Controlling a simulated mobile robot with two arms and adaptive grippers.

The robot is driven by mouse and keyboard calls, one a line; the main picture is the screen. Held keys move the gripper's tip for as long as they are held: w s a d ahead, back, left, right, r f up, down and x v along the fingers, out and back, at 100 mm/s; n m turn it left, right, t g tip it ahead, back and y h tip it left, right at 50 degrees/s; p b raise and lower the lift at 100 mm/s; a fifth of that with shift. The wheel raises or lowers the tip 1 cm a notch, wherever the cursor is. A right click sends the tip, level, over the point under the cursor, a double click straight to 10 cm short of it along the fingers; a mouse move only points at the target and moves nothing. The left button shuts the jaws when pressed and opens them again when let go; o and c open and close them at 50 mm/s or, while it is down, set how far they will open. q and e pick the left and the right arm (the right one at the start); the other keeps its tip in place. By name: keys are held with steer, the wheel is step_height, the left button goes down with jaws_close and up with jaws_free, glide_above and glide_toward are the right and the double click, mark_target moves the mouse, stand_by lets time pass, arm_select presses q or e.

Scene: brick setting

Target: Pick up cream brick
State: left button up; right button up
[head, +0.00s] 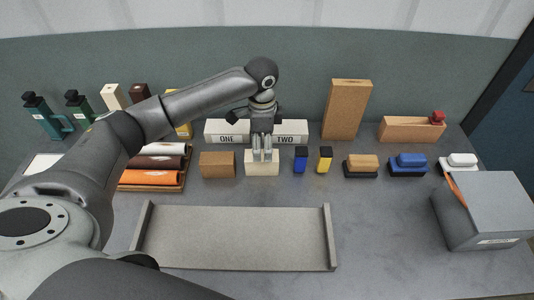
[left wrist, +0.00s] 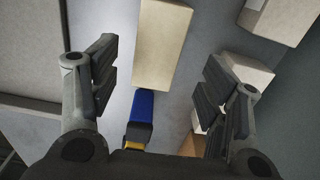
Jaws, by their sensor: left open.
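The cream brick (head: 262,167) lies on the grey table, between a brown brick (head: 217,165) and a blue block with a dark top (head: 300,160). My left gripper (head: 262,154) is just over it, with the fingertips in front of its upper part in the head view. In the left wrist view the cream brick (left wrist: 162,45) lies between the lines of the two spread fingers, ahead of the palm. My left gripper (left wrist: 161,68) is open with nothing held. Whether the pads touch the brick I cannot tell. My right gripper is not in view.
White blocks marked ONE (head: 227,131) and TWO (head: 291,131) stand close behind. A yellow block (head: 325,160) and tan brush-like block (head: 362,165) lie to the right. A grey tray (head: 235,240) with raised ends lies in front, empty. A grey box (head: 487,213) stands right.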

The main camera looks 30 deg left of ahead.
mark_target(262, 156)
arm_select(q)
steer(key=f, duration=0.2)
steer(key=shift+s+f, duration=0.3)
steer(key=shift+f, duration=0.35)
step_height(262, 156, down, 5)
steer(key=shift+a+p, duration=0.1)
steer(key=shift+p, duration=0.6)
steer(key=shift+f, duration=0.3)
steer(key=shift+w, duration=0.1)
steer(key=c, duration=1.3)
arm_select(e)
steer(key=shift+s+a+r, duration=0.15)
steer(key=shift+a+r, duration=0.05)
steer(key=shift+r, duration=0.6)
